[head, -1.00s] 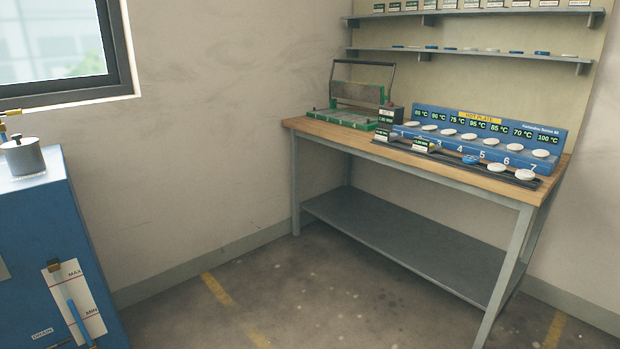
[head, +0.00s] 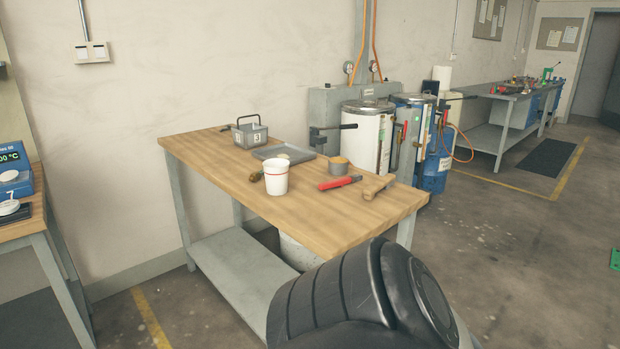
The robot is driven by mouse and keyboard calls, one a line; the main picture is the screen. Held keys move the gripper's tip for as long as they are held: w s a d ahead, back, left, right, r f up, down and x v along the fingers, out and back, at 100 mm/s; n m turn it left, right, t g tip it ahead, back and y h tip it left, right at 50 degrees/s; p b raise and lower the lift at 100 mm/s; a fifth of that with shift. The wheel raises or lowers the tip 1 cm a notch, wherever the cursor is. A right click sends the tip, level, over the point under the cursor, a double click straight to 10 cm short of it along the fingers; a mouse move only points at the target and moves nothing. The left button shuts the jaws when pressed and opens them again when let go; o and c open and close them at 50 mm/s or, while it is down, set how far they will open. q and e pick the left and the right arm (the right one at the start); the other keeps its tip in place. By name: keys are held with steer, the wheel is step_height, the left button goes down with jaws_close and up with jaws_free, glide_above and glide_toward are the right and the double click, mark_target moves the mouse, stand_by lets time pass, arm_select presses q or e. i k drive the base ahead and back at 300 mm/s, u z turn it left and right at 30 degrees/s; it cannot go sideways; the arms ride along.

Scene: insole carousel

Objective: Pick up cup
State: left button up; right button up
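A white cup (head: 276,177) with a thin red band near its rim stands upright on the wooden-topped table (head: 340,228) in the middle of the head view. Nothing touches it that I can make out, though a small dark-and-brass item sits close on its left. A black rounded link of my own arm fills the bottom of the view, in front of the table. Neither gripper shows.
On the table are a grey basket marked 3 (head: 250,134), a grey tray (head: 283,153), a small pot (head: 338,165), a red-handled tool (head: 340,183) and a wooden-handled tool (head: 374,187). Cylindrical tanks (head: 368,138) stand behind its right end. The table's front part is bare.

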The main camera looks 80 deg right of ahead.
mark_target(276, 169)
steer(key=z, duration=1.2)
steer(key=i, duration=2.45)
steer(key=z, duration=1.85)
